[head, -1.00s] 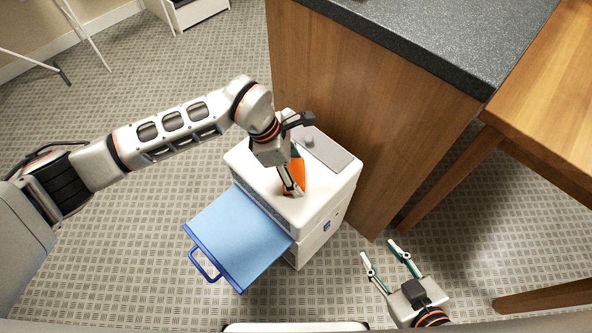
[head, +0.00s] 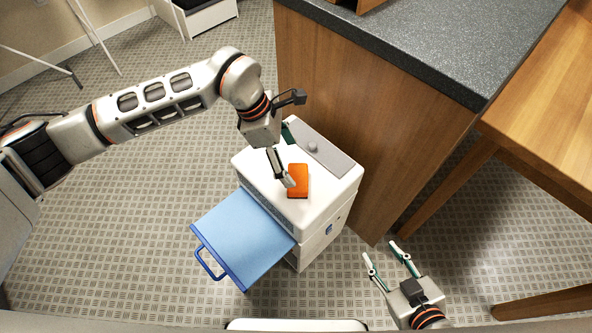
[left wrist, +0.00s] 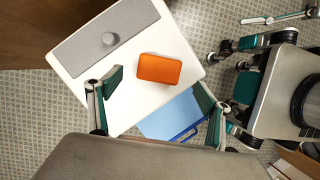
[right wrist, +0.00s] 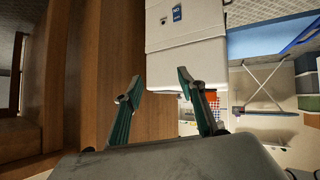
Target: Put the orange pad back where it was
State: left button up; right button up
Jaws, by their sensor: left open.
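The orange pad (head: 298,180) lies flat on the white top of a cabinet (head: 315,205). It also shows in the left wrist view (left wrist: 160,68), with white surface all around it. My left gripper (head: 286,157) is open and empty, just above the cabinet top and to the left of the pad in the head view. In the left wrist view its fingers (left wrist: 160,98) are spread apart, with the pad beyond them. My right gripper (head: 386,254) is open and empty, low over the floor to the right of the cabinet. Its spread fingers show in the right wrist view (right wrist: 157,88).
A blue drawer or tray (head: 242,232) with a handle sticks out of the cabinet's front. A grey plate with a knob (head: 318,146) lies on the cabinet top. A wooden counter (head: 370,120) stands close behind, and a wooden table (head: 535,130) is at right.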

pick_arm(q)
jog(key=v, duration=0.3)
jog(key=shift+a+r, duration=0.15)
jog(key=shift+r, duration=0.2)
pick_arm(e)
jog(key=shift+s+d+f, duration=0.25)
jog(key=shift+s+f, duration=0.1)
jog(key=shift+s, duration=0.15)
